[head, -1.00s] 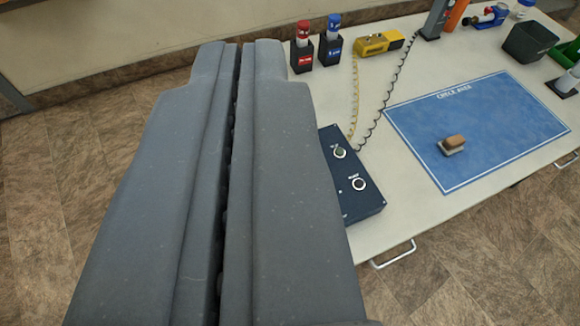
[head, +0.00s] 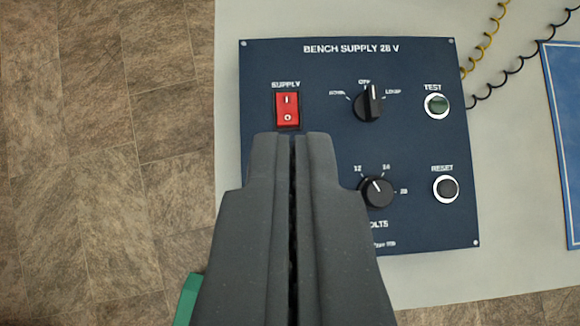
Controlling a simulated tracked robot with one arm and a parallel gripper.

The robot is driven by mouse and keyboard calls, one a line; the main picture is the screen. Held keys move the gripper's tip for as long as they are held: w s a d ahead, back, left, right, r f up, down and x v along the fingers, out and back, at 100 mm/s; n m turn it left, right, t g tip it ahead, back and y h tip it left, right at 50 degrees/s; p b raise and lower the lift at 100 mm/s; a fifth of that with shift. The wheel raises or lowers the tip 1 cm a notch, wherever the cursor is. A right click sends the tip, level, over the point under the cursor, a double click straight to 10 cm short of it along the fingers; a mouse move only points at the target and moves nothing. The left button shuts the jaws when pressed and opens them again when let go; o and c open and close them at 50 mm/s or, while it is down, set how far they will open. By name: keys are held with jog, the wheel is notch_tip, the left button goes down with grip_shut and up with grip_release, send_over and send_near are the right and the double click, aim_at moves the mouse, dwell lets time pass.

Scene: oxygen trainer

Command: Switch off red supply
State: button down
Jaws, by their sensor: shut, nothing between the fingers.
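The red supply switch (head: 287,109) is a rocker marked I at the top and O at the bottom, under the label SUPPLY. It sits at the upper left of the dark blue bench supply panel (head: 323,75). My gripper (head: 293,135) is shut and empty. Its fingertips lie just below the switch in the picture, close to its O end. I cannot tell whether they touch the panel. Which half of the rocker is pressed in is not clear. The fingers hide the lower left of the panel.
Coiled cords (head: 487,95) run at upper right. A blue mat (head: 562,140) lies at the right edge.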

jog(key=shift+n+g, duration=0.3)
jog(key=shift+g, duration=0.3)
jog(key=f, duration=0.3)
jog(key=w+f, duration=0.1)
jog(key=f, duration=0.1)
jog(key=shift+d+f, duration=0.15)
jog(key=shift+f, duration=0.15)
